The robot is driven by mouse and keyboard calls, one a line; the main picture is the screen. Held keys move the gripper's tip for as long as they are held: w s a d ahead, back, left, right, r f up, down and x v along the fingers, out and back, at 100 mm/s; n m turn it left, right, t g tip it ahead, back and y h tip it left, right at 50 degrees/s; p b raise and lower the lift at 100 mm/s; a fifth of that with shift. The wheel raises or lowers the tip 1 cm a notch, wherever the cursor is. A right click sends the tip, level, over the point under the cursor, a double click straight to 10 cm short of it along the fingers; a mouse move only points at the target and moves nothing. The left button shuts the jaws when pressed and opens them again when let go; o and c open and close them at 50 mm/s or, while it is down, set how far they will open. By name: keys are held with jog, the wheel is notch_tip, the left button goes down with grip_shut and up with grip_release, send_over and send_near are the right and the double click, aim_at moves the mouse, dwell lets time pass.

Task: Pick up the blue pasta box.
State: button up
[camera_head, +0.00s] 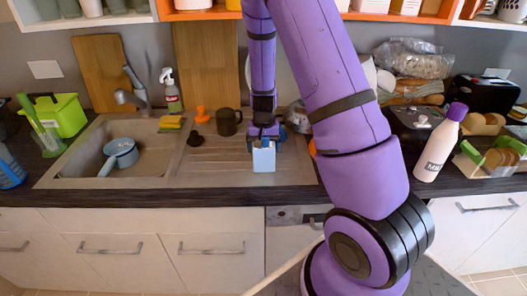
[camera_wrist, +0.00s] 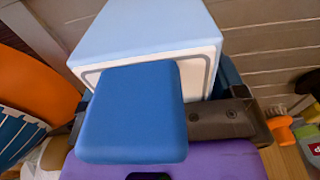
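The blue pasta box (camera_head: 264,158) is pale blue and shows below my gripper (camera_head: 264,138), in front of the sink's ribbed drainboard. In the wrist view the box (camera_wrist: 145,30) has a pale blue face and a white end with a grey outline. It lies between the blue finger pads of my gripper (camera_wrist: 155,85). The near pad covers part of its white end, and the far pad is mostly hidden behind it. The fingers look closed against the box. I cannot tell whether its base touches the drainboard.
A dark mug (camera_head: 229,122), an orange stopper (camera_head: 202,115) and a black stopper (camera_head: 195,139) stand left of the box. A white bottle (camera_head: 440,142) stands right of my arm. Open shelves hang above the counter.

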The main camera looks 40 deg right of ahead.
jog(key=c, duration=0.9)
jog(key=shift+r, duration=0.1)
jog(key=shift+r, duration=1.55)
jog(key=shift+s+r, duration=0.15)
jog(key=shift+s, duration=0.15)
jog(key=s+r, duration=0.1)
jog(key=s, duration=1.4)
jog(key=shift+s+d+r, duration=0.2)
jog(key=shift+d, duration=0.2)
